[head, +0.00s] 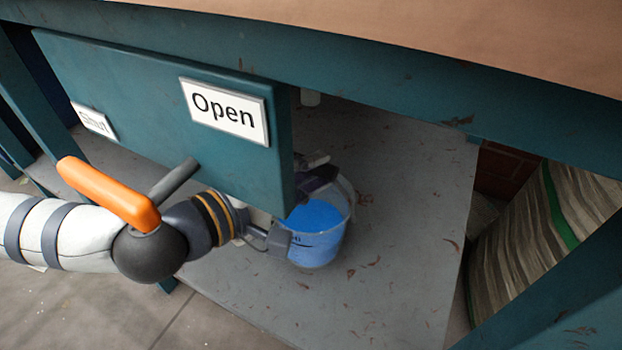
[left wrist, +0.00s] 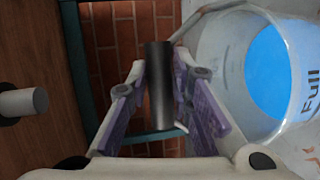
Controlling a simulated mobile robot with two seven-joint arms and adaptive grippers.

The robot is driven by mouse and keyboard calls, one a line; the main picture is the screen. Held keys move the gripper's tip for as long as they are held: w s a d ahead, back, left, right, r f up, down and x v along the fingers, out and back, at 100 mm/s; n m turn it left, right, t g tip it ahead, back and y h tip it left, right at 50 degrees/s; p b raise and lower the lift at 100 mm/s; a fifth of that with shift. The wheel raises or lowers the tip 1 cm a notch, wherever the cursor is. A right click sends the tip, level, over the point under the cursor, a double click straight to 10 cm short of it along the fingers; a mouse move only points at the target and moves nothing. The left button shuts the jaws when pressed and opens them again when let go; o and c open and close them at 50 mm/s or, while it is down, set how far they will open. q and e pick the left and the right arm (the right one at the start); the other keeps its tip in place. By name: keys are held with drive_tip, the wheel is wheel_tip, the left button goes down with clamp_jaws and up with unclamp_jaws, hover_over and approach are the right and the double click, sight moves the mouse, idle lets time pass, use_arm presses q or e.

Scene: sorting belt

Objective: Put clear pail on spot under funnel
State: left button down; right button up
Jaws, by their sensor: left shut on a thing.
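The clear pail (head: 318,252), with blue inside, is under the teal frame, partly behind the panel edge. It also shows at the right of the left wrist view (left wrist: 217,62), with the word "Full" on its wall. My left gripper (head: 292,212) is beside it, partly hidden by the panel. In the left wrist view its purple-padded fingers (left wrist: 160,95) are shut on a dark cylindrical grip, seemingly the pail's handle. I cannot tell whether the pail touches the grey surface (head: 400,200). No marked spot is discernible. My right gripper is out of view.
A teal panel (head: 150,100) bears an "Open" sign (head: 224,111) and a "Shut" sign (head: 94,120). An orange lever (head: 108,193) points toward "Shut", close above my left arm. The grey surface right of the pail is clear. A teal post (head: 570,300) stands at right.

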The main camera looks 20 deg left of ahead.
use_arm(q)
drive_tip(key=shift+f, duration=0.4)
drive_tip(key=c, duration=1.4)
unclamp_jaws()
drive_tip(key=shift+c, duration=0.2)
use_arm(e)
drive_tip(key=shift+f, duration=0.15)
use_arm(q)
drive_tip(key=shift+s+a+r, duration=0.1)
drive_tip(key=shift+r, duration=0.15)
drive_tip(key=p+v, duration=0.6)
drive_tip(key=v, duration=0.5)
drive_tip(key=shift+s, duration=0.35)
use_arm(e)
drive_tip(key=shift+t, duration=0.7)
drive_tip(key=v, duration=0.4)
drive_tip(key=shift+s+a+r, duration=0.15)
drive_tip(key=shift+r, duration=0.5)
